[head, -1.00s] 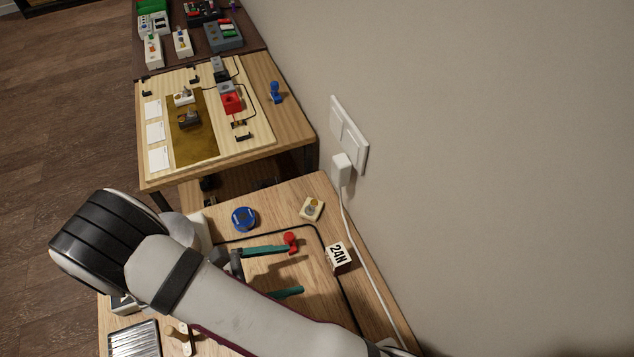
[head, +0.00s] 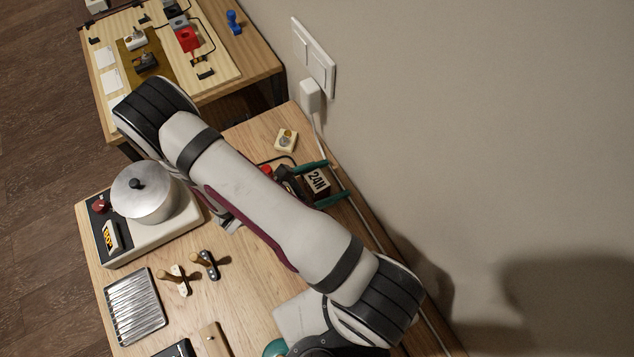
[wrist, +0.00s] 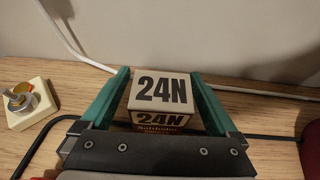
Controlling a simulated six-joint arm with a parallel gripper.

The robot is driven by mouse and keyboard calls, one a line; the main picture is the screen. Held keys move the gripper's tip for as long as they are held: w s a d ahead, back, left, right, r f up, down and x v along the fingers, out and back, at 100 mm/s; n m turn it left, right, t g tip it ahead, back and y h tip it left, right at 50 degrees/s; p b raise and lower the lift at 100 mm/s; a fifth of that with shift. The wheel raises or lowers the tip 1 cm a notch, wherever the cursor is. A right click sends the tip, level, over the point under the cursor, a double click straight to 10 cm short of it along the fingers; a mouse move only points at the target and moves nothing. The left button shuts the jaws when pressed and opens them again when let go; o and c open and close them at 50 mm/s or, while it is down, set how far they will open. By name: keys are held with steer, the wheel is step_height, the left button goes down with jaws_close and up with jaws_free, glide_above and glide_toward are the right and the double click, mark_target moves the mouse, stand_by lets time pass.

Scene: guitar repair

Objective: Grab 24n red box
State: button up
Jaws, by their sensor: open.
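My gripper (head: 338,178) has green fingers, open on either side of the box. In the wrist view the box (wrist: 160,90) lies between the two fingers of my gripper (wrist: 160,73). The left finger is very close to the box and the right one is close too; I cannot tell whether either touches. The lower front of the box is partly hidden by the gripper body.
A cream block with a metal knob (head: 286,139) lies left of the box. A white cable (wrist: 75,45) runs behind it along the wall. A red item (head: 265,170) is partly hidden by my arm. A metal pot (head: 145,195) and a ribbed metal tray (head: 135,306) stand at the left.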

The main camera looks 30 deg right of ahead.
jaws_close()
stand_by(0.4)
